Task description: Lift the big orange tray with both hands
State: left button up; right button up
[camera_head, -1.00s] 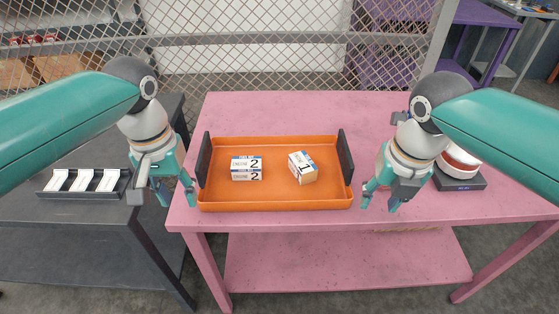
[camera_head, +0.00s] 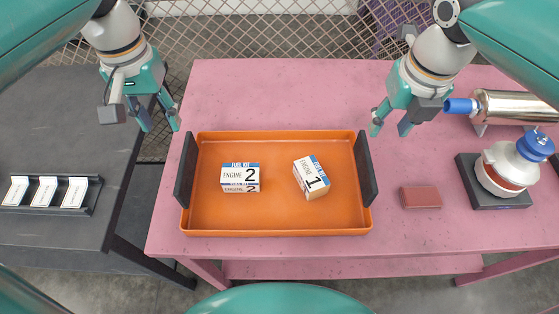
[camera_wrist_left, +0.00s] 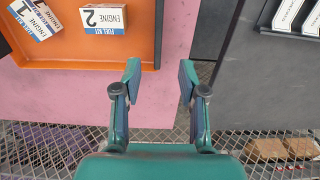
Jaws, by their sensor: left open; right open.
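The big orange tray (camera_head: 276,222) lies flat on the pink table, with a dark upright handle plate at its left end (camera_head: 186,170) and another at its right end (camera_head: 366,168). Inside it are a box marked ENGINE 2 (camera_head: 240,176) and a box marked ENGINE 1 (camera_head: 312,178). My left gripper (camera_head: 160,122) is open and empty, above and beyond the tray's left end. In the left wrist view its fingers (camera_wrist_left: 160,85) are apart, and the tray (camera_wrist_left: 143,40) shows at upper left. My right gripper (camera_head: 390,128) is open and empty, beyond the tray's right end.
On the pink table (camera_head: 270,95), right of the tray, are a dark red block (camera_head: 420,197), a metal cylinder (camera_head: 505,105) and a blue-topped jar on a black base (camera_head: 500,175). A dark table (camera_head: 60,130) with a rack of white cards (camera_head: 50,194) stands left. A mesh fence is behind.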

aim_at(187, 168)
pick_arm(q)
notch_tip(187, 168, down, 17)
jog(key=shift+d+r, duration=0.1)
jog(key=shift+d, duration=0.05)
pick_arm(e)
jog(key=f, duration=0.5)
jog(key=w+f, duration=0.1)
jog(key=f, duration=0.5)
jog(key=w+f, duration=0.1)
jog(key=f, duration=0.4)
jog(key=shift+w+d+f, duration=0.1)
jog(key=shift+w+f, duration=0.05)
jog(key=shift+f, duration=0.2)
pick_arm(q)
grip_shut()
pick_arm(e)
grip_shut()
pick_arm(q)
jog(key=shift+w+r, duration=0.1)
pick_arm(e)
jog(key=shift+w+r, duration=0.1)
